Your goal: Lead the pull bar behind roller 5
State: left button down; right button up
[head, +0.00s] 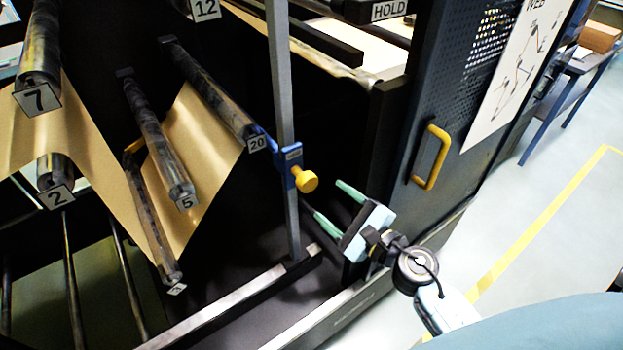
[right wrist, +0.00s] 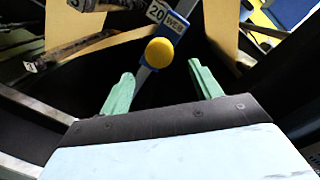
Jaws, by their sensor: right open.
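Roller 5 (head: 160,140) is a dark, worn cylinder with its numbered end toward me, left of centre in the head view. Brown kraft paper (head: 207,125) shows beyond it, between roller 3 (head: 155,220) and roller 20 (head: 207,90). A blue block with a yellow knob (head: 306,179), perhaps the end of the pull bar, sits at a grey upright beside roller 20. The knob also shows in the right wrist view (right wrist: 159,52). My right gripper (head: 327,198) is open and empty, its green fingers pointing at the knob from the right, apart from it. My left gripper is out of view.
Roller 7 (head: 38,60) and roller 2 (head: 55,180) are at the left. The grey upright (head: 282,90) stands between my right gripper and the rollers. A dark door with a yellow handle (head: 430,157) is at the right. Open floor lies beyond it.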

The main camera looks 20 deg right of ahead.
aim_at(312, 186)
jog(key=p+x, duration=0.1)
jog(key=x, duration=0.8)
jog(key=shift+w+p, duration=0.1)
jog(key=shift+p, duration=0.2)
jog(key=shift+c, duration=0.2)
jog(key=c, duration=1.2)
jog(key=s+a+f+b, duration=0.1)
jog(key=a, duration=0.7)
jog(key=s+a+f+b, duration=0.2)
jog(key=a, duration=0.7)
jog(key=shift+s+a+f, duration=0.25)
jog(key=shift+a, duration=0.05)
